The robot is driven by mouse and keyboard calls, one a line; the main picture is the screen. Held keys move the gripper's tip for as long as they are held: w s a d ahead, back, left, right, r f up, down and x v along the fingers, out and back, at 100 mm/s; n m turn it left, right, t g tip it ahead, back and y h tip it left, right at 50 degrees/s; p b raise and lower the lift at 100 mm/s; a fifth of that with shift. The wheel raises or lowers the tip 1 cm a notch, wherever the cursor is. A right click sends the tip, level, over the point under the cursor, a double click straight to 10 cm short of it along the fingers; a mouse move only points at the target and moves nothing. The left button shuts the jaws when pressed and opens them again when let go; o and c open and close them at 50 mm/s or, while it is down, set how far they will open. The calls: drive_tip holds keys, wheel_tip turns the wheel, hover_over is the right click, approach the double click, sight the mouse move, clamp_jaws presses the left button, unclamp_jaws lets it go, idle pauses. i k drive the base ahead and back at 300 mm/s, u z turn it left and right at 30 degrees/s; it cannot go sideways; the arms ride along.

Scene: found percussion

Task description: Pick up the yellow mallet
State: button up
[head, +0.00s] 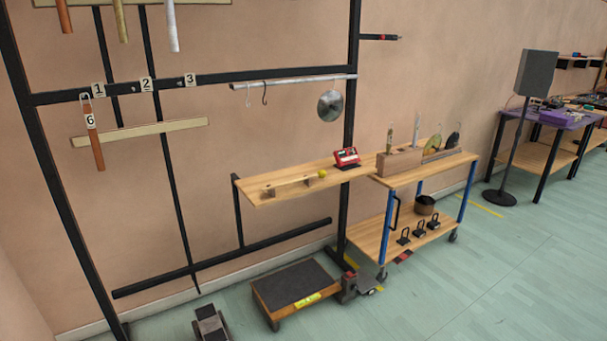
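A small yellow round head (322,174), which looks like the yellow mallet's, shows on the wooden shelf (258,199) fixed to the black frame. It is at the right end of a low wooden holder (292,186). The mallet's handle is too small to make out. My gripper is not in view.
A red device (346,157) stands right of the yellow head. A wheeled cart (400,235) adjoins the shelf's right end. A black-topped platform (296,286) and a dark pedal-like thing (211,326) are on the floor in front. Open floor (500,280) lies at right.

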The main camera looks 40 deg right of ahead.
sight(321, 173)
drive_tip(key=u, duration=0.15)
drive_tip(key=i, duration=1.1)
drive_tip(key=u, duration=0.5)
